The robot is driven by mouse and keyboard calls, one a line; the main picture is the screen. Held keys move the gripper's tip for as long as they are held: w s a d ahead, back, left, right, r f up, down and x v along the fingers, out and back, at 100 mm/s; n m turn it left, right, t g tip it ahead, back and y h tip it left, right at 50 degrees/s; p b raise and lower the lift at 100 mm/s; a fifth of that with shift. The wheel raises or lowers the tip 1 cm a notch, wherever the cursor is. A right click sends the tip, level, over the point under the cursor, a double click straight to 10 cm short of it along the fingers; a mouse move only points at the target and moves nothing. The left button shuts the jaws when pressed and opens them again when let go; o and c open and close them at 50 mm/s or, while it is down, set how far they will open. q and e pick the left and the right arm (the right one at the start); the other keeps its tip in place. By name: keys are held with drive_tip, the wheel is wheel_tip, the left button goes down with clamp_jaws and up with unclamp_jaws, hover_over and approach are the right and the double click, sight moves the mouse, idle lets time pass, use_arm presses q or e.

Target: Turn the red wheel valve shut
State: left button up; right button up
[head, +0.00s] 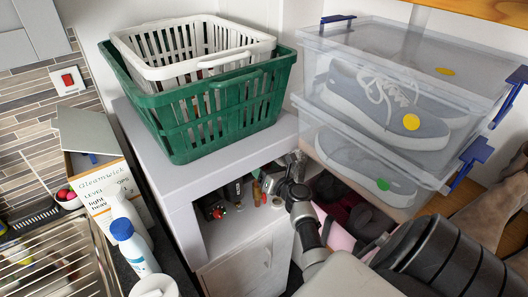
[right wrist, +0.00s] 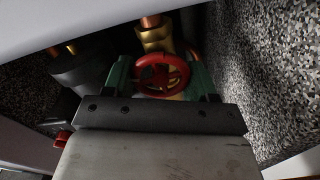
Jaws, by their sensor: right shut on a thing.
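The red wheel valve (right wrist: 161,76) shows in the right wrist view, in front of a brass fitting (right wrist: 155,38) on a copper pipe. My right gripper (right wrist: 159,73) is shut on the wheel, with one green finger at its left side and one at its right. In the head view my right arm reaches into the open space under the white counter, and I cannot clearly make out the wheel there. My left gripper is in neither view.
A green basket (head: 186,140) with a white basket (head: 160,35) inside stands on the white counter (head: 150,155). Clear boxes (head: 335,110) with shoes stand to the right. Speckled walls (right wrist: 260,70) flank the valve closely. A blue-capped bottle (head: 135,250) stands at the lower left.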

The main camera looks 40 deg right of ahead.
drive_tip(key=m, duration=0.3)
drive_tip(key=shift+a+m, duration=0.1)
drive_tip(key=shift+m, duration=0.3)
drive_tip(key=m, duration=0.3)
drive_tip(key=shift+a+m, duration=0.1)
drive_tip(key=shift+m, duration=0.2)
drive_tip(key=m, duration=0.6)
drive_tip(key=shift+r, duration=0.1)
drive_tip(key=shift+m, duration=0.4)
drive_tip(key=o, duration=0.9)
drive_tip(key=shift+o, duration=0.2)
drive_tip(key=shift+r, duration=0.1)
